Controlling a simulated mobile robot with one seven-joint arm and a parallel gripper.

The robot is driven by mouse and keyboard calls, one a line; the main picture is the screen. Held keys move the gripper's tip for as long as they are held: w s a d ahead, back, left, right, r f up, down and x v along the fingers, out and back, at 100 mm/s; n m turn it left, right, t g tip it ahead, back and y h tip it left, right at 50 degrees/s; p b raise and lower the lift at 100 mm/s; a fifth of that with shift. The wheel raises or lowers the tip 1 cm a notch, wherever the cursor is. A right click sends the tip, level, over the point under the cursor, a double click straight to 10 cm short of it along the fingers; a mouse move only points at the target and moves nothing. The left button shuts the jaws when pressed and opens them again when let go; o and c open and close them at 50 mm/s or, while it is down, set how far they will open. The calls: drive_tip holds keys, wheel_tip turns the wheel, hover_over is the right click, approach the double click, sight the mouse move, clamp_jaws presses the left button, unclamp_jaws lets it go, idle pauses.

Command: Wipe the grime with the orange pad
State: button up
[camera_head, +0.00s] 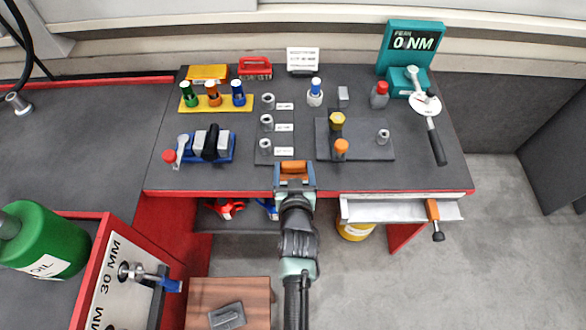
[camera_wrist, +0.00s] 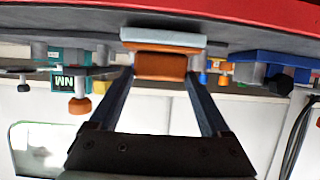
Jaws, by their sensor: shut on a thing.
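My gripper (camera_head: 294,184) is at the front edge of the grey workbench, near its middle. It is shut on the orange pad (camera_head: 294,168), which lies between the fingertips at or just above the bench top. In the wrist view my gripper (camera_wrist: 160,78) has a finger on each side of the orange pad (camera_wrist: 160,66). A pale blue-grey layer is on the pad's bench side. I cannot tell whether the pad touches the bench. I cannot make out any grime in either view.
To the right are a grey plate with knobs (camera_head: 361,155), a torque wrench (camera_head: 436,146) and a teal display (camera_head: 411,48).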

drive_tip(key=shift+d+f+b, duration=0.2)
drive_tip(key=shift+d+b, duration=0.3)
drive_tip(key=shift+b, duration=0.1)
drive_tip(key=shift+d+f+b, duration=0.15)
drive_tip(key=shift+d+b, duration=0.35)
drive_tip(key=shift+b, duration=0.1)
drive_tip(key=shift+d+r+b, duration=0.15)
drive_tip(key=shift+d+b, duration=0.8)
drive_tip(key=shift+b, duration=0.05)
drive_tip(key=a+p, duration=0.2)
drive_tip(key=shift+a+r+p, duration=0.15)
drive_tip(key=shift+a+p, duration=0.15)
drive_tip(key=shift+a+f+p, duration=0.25)
drive_tip(key=shift+a+p, duration=0.35)
drive_tip(key=shift+a, duration=0.15)
wheel_tip(320, 180, up, 6)
drive_tip(key=p, duration=0.5)
